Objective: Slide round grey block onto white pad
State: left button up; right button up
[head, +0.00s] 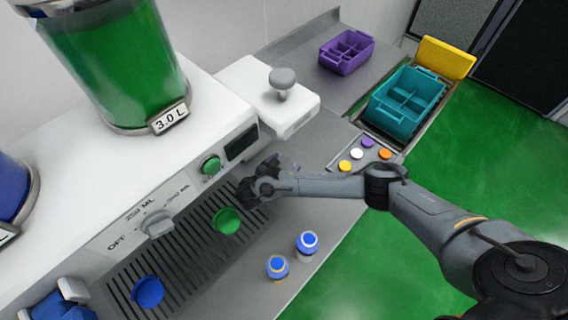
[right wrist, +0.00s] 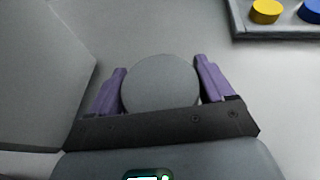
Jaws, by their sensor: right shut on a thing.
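My right gripper (head: 268,180) reaches in from the right in the head view, over the grey counter beside the drink machine. In the right wrist view its purple fingers (right wrist: 160,84) are shut on the round grey block (right wrist: 160,80), one finger on each side. The block shows as a flat disc; in the head view I cannot make it out behind the gripper. I cannot make out a separate white pad in either view. My left gripper is not in view.
The white machine (head: 200,100) borders the gripper on the left, with a green dish (head: 228,221) on its grate. Two blue-topped bottles (head: 307,243) stand in front. A button panel (head: 371,157), teal crate (head: 372,104) and purple crate (head: 332,63) are to the right.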

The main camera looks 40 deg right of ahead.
jog(key=o, duration=1.1)
jog(key=shift+a, duration=0.1)
